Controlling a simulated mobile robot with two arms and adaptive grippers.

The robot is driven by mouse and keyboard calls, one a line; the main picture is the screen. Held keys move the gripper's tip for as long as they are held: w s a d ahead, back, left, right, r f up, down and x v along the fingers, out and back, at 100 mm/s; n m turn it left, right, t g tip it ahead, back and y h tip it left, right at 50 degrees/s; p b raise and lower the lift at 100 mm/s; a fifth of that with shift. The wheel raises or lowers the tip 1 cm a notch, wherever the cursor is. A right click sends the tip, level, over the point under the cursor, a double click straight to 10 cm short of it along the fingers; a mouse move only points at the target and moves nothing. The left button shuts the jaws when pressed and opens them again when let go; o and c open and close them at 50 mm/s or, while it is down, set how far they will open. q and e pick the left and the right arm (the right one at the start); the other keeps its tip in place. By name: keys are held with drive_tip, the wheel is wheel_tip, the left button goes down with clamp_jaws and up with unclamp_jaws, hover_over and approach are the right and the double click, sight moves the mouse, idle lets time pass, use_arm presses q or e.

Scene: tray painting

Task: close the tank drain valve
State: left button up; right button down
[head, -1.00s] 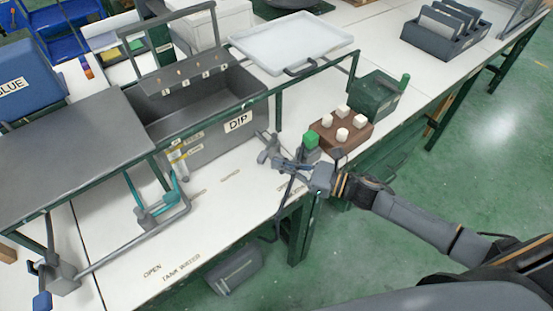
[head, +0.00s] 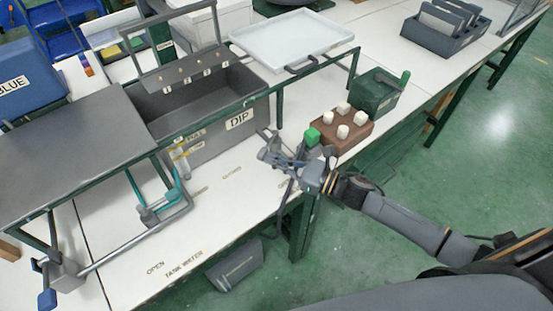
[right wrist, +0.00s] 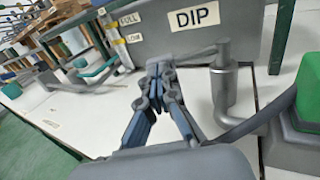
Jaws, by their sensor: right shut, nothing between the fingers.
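The grey tank labelled DIP (head: 205,135) stands on the white bench, and its front also shows in the right wrist view (right wrist: 150,38). A grey upright pipe with a sideways lever (right wrist: 223,85), seemingly the drain valve, stands before the tank's right part. My right gripper (head: 270,153) is shut and empty in front of the tank's right corner. In the right wrist view its fingertips (right wrist: 158,68) are just left of the lever's end; I cannot tell whether they touch. In the head view the gripper and valve overlap. My left gripper is out of view.
A grey pipe (head: 130,243) with teal parts (head: 172,195) runs along the bench at left, near OPEN and TANK WATER lettering. A brown block (head: 345,138) with white knobs and a green box (head: 376,95) are right of my gripper. A white tray (head: 290,42) lies behind.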

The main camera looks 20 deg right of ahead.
sight(260, 159)
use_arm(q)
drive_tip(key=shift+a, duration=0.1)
use_arm(e)
drive_tip(key=shift+a+h, duration=0.1)
drive_tip(key=shift+h, duration=0.2)
drive_tip(key=shift+w+a+m+t+h, duration=0.15)
drive_tip(key=shift+a+m+t+h, duration=0.2)
drive_tip(key=shift+m+t+h, duration=0.3)
drive_tip(key=shift+w+a+m+t+h, duration=0.3)
drive_tip(key=shift+a+m+t+h, duration=0.15)
drive_tip(key=shift+a+m+h, duration=0.1)
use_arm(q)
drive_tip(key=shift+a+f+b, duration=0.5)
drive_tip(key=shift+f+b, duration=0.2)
use_arm(e)
drive_tip(key=shift+w+a, duration=0.6)
drive_tip(key=shift+a, duration=0.05)
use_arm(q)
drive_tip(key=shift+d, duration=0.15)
